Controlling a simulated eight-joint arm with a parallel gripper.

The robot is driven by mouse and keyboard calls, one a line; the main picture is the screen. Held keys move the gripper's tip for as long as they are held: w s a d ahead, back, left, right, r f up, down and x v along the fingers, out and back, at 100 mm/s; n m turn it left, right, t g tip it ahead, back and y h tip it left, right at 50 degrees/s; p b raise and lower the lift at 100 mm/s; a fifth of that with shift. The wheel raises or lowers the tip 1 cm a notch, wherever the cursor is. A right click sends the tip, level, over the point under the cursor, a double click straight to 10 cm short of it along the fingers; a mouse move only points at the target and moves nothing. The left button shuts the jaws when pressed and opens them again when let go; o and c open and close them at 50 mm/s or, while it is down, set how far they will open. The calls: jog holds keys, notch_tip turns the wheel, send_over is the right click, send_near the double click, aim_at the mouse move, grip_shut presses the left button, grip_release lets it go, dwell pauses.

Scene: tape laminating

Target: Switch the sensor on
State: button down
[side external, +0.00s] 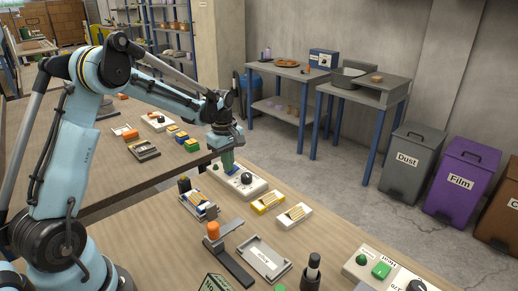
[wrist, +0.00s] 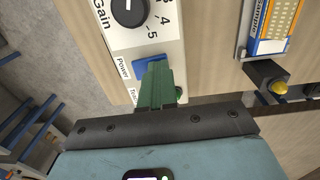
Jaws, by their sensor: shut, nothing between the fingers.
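The sensor is a white box (side external: 257,186) on the near wooden table in the side external view. The wrist view shows its white face (wrist: 165,30) with a black Gain knob (wrist: 129,10) and a blue rocker switch (wrist: 146,66) beside the word Power. My gripper (side external: 227,170) points down at the box's left part. In the wrist view its green fingers (wrist: 156,68) are shut with nothing between them. Their tips overlap the blue switch and hide part of it. I cannot tell whether they touch it. Another label beside the fingers is partly hidden.
A blue-and-orange device (wrist: 275,30) with a black block and yellow button (wrist: 279,88) lies beside the sensor. Yellow (side external: 267,203) and white (side external: 293,217) blocks, an orange-topped tool (side external: 213,231), a grey tray (side external: 263,257) and a dark bottle (side external: 311,270) stand nearby.

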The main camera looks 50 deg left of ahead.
aim_at(226, 173)
jog(key=shift+w, duration=0.1)
jog(key=shift+w+r, duration=0.15)
jog(key=shift+w, duration=0.55)
notch_tip(226, 173, up, 14)
jog(key=s, duration=0.2)
jog(key=shift+s, duration=0.2)
dwell(0.4)
